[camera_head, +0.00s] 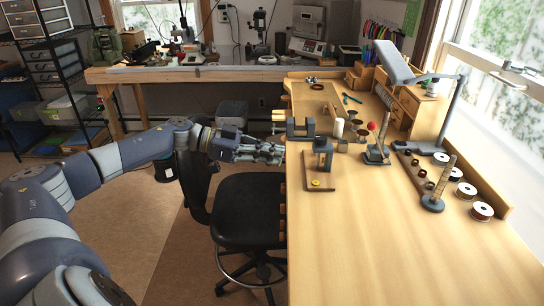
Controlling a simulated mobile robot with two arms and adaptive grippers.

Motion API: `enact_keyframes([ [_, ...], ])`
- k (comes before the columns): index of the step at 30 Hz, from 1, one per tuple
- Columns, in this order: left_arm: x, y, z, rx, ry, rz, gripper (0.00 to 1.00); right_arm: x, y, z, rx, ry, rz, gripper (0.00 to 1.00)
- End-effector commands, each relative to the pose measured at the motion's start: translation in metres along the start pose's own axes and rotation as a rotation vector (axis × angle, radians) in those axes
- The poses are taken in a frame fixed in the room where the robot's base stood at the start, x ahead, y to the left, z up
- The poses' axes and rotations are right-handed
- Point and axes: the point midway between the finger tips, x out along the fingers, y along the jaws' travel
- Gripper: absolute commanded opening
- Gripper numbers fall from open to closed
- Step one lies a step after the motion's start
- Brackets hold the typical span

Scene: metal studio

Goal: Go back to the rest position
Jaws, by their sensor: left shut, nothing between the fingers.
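My left gripper (272,152) is shut with nothing between its fingers. It is held over the black stool, just left of the wooden workbench (400,245), with its fingers pointing right towards the bench's left edge. My left arm comes in from the lower left and is bent at the elbow. My right arm and right gripper are not in view.
On the bench stand a grey desk lamp (450,118), a ring mandrel on a round base (434,202), several wire spools (482,211) and a small wooden board (318,185). A black stool (248,212) stands beside it. The bench's near part is bare.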

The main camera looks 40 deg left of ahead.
Motion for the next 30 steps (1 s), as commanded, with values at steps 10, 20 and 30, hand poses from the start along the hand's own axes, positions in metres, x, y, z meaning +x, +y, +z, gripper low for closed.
enact_keyframes([
  [10, -0.001, 0.0, 0.0, 0.0, 0.0, 0.0, 0.0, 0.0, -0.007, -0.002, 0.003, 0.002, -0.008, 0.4],
  [20, 0.002, -0.005, 0.008, -0.001, 0.013, -0.021, 0.0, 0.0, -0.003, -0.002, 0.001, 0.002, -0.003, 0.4],
  [30, 0.028, -0.066, 0.156, -0.042, 0.085, -0.396, 0.0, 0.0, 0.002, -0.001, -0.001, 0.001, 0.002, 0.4],
])
